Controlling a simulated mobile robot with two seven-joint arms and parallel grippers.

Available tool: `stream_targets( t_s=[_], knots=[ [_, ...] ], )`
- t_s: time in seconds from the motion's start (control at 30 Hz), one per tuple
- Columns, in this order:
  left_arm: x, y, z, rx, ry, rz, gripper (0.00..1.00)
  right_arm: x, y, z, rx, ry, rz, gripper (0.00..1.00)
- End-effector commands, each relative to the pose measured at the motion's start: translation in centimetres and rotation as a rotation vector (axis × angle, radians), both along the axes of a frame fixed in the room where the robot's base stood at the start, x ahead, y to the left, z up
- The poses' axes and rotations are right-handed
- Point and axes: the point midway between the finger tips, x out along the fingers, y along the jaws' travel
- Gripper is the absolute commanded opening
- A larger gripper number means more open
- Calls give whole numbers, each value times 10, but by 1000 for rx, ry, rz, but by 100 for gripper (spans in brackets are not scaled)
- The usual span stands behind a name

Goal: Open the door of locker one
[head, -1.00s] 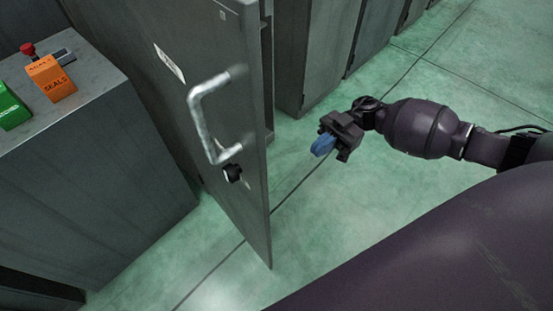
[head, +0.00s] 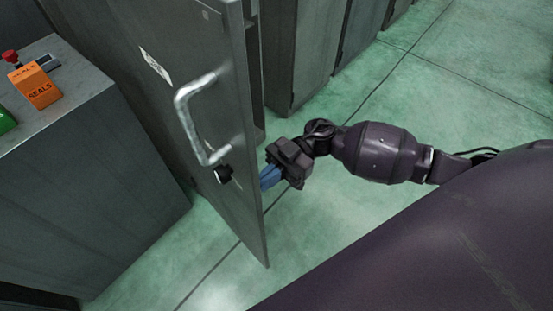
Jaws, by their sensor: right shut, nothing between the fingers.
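The grey locker door (head: 205,105) stands ajar, with a dark gap behind its right edge. It has a metal pull handle (head: 187,122), a white label (head: 155,66) and a black lock knob (head: 223,174). My right gripper (head: 270,177), with blue fingertips, is shut and empty. It is at the door's free edge, right of the lock knob; the tips partly pass behind or touch that edge, I cannot tell which. My left gripper is not in view.
A grey cabinet (head: 90,180) stands at the left, with an orange SEALS box (head: 36,86), a red button (head: 11,57) and a green box (head: 5,121) on top. More grey lockers (head: 303,50) stand behind. The green floor (head: 440,90) at the right is clear.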

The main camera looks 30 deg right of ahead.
Motion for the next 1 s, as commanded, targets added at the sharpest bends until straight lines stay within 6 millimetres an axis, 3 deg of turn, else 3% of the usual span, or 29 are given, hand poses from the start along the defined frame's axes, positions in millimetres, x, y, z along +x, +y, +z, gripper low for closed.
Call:
stream_targets(
  t_s=[0.53,0.67,0.8,1.0],
  knots=[
    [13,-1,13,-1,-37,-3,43,-2,12,4,3,-4,-17,0],
    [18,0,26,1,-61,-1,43,-6,36,9,5,-11,-66,0],
    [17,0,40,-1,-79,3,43,-12,72,11,7,-13,-125,0],
    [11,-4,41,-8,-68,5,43,-17,116,5,3,-7,-135,0]
  ],
)
